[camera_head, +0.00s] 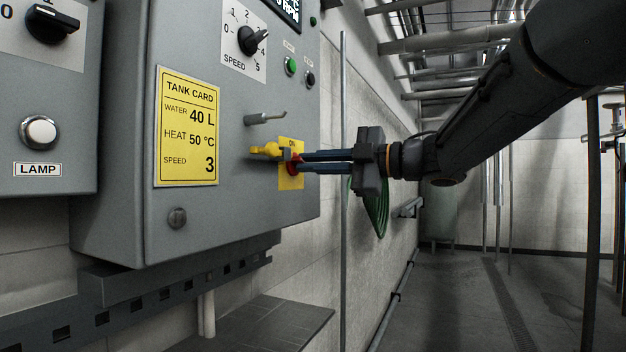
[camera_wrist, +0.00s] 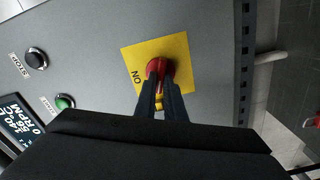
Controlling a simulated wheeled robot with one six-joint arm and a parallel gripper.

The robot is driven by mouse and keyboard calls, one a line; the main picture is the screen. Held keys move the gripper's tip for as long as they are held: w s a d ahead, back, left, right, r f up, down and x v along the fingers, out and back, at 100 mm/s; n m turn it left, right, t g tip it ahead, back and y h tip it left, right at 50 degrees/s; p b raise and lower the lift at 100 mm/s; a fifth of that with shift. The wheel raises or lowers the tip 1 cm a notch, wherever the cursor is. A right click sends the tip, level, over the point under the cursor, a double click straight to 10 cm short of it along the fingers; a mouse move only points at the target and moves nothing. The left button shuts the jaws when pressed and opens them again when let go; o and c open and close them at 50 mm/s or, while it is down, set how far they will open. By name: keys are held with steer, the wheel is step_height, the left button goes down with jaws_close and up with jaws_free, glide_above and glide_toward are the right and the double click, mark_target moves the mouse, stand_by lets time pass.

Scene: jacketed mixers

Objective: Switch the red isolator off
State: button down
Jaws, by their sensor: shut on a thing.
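In the wrist view the word ON shows on the plate, left of the handle. My gripper (camera_head: 298,162) reaches in from the right in the head view, and its two fingers are shut on the red handle. In the wrist view the fingertips (camera_wrist: 160,84) lie over the lower part of the handle and partly hide it. A yellow piece (camera_head: 264,150) sticks out beside the handle.
On the cabinet are a speed knob (camera_head: 252,40), a green button (camera_head: 291,65), a black stop button (camera_head: 310,79), a metal peg (camera_head: 265,118) and a yellow tank card (camera_head: 187,127). A green coiled hose (camera_head: 376,212) hangs behind my gripper.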

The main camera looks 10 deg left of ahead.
steer(key=shift+f+n+b, duration=0.15)
steer(key=shift+n+b, duration=2.15)
steer(key=shift+b, duration=0.1)
steer(key=c, duration=1.8)
jaws_free()
steer(key=shift+c, duration=0.2)
steer(key=shift+d, duration=0.15)
steer(key=b+v, duration=0.1)
steer(key=v, duration=0.6)
steer(key=shift+s+d, duration=0.15)
steer(key=shift+d, duration=0.1)
